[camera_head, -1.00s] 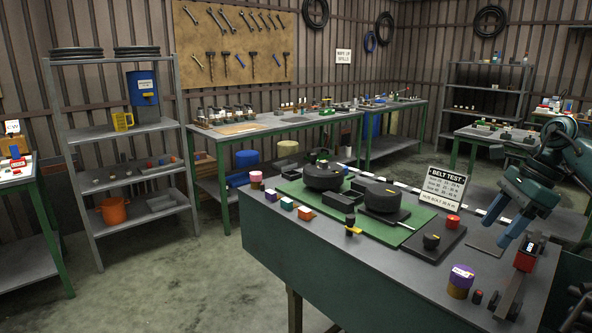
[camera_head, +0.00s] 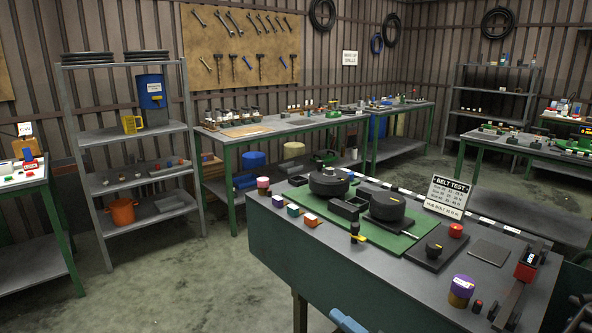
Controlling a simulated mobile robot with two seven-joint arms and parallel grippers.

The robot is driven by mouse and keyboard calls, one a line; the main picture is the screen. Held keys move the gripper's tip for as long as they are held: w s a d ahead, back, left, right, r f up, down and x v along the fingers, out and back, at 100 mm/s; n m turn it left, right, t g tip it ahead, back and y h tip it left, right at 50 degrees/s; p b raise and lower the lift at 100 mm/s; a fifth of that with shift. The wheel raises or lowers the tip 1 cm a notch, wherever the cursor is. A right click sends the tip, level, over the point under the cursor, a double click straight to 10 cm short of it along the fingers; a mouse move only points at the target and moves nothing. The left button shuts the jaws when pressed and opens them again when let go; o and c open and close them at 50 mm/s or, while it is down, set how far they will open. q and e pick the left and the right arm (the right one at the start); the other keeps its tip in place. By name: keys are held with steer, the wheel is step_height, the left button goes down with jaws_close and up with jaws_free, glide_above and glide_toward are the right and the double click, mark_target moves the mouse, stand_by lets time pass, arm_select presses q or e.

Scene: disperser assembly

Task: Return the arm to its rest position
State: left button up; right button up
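A small blue piece of my own arm or gripper (camera_head: 347,321) shows at the bottom edge, in front of the green-sided bench (camera_head: 330,262). Only its end is in view, and it looks like a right gripper finger. Whether it is open or shut does not show. My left gripper is not in view. No arm is over the bench top, and nothing is seen held.
The bench carries a green mat (camera_head: 402,243) with round black parts, a BELT TEST sign (camera_head: 447,196), a purple-topped can (camera_head: 461,291) and a red-headed tool (camera_head: 526,265). A shelf (camera_head: 125,133) stands at left. The floor left of the bench is clear.

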steer(key=s+d+f+m+g+h, duration=0.1)
steer(key=s+d+f+m+h, duration=0.2)
steer(key=s+f+m+h, duration=0.3)
steer(key=s+d+f+m+g+h+p, duration=0.1)
steer(key=s+d+f+m+g+h, duration=0.1)
steer(key=s+f+m+h, duration=0.3)
steer(key=s+d+f+m, duration=0.1)
steer(key=s+f+m, duration=0.3)
steer(key=s+m, duration=0.4)
steer(key=shift+s+d+m+h+p, duration=0.15)
steer(key=shift+d+m+h+p, duration=0.2)
steer(key=shift+m, duration=1.95)
steer(key=shift+c, duration=0.5)
